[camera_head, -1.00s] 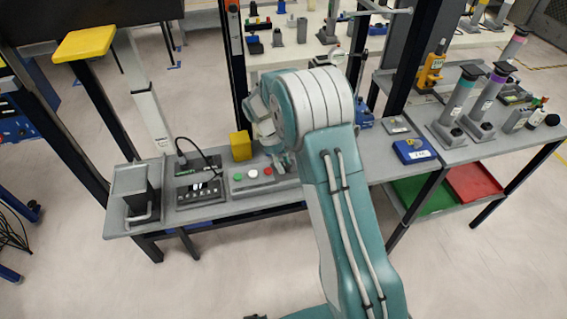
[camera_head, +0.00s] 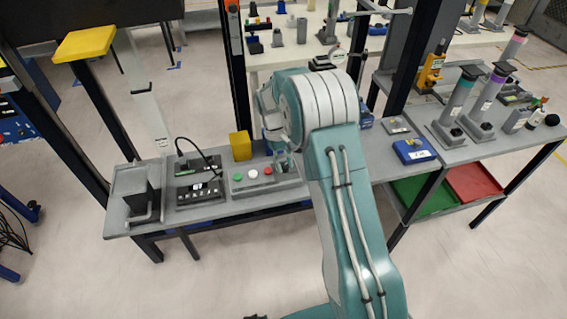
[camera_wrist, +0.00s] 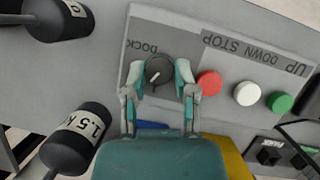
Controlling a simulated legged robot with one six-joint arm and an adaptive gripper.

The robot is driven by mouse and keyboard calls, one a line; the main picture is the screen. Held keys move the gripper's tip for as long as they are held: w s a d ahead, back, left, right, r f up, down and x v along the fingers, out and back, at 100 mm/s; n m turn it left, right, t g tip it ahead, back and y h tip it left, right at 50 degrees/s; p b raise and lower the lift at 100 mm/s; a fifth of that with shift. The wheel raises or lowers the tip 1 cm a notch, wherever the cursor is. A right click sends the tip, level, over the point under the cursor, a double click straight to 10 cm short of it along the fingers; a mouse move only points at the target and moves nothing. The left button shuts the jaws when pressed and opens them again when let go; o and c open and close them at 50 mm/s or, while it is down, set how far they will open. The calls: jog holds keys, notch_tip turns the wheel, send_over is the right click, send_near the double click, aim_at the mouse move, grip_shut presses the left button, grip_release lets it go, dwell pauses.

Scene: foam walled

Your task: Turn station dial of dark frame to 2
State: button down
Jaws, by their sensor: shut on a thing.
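The station dial is a round black knob with a white pointer mark, on the grey control panel (camera_head: 270,186) beside the word DOCK. In the wrist view the dial (camera_wrist: 158,70) sits between my two fingers, and its mark slants toward the lower left. My gripper (camera_wrist: 159,80) is shut on the dial, one finger on each side. No number marks can be read around it. In the head view my gripper (camera_head: 283,163) is at the panel's right end, and my arm and fingers hide the dial.
Red (camera_wrist: 209,83), white (camera_wrist: 247,93) and green (camera_wrist: 281,102) buttons sit beside the dial. A yellow block (camera_head: 240,146) stands behind the panel. A black box with a cable (camera_head: 198,165) is to its left. Dark posts (camera_head: 237,75) rise behind the bench.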

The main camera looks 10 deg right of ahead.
jog(key=m+y, duration=0.2)
jog(key=m, duration=0.4)
jog(key=shift+d+f, duration=0.1)
jog(key=shift+y, duration=0.3)
dwell(0.3)
jog(key=shift+c, duration=2.1)
grip_release()
jog(key=v, duration=1.2)
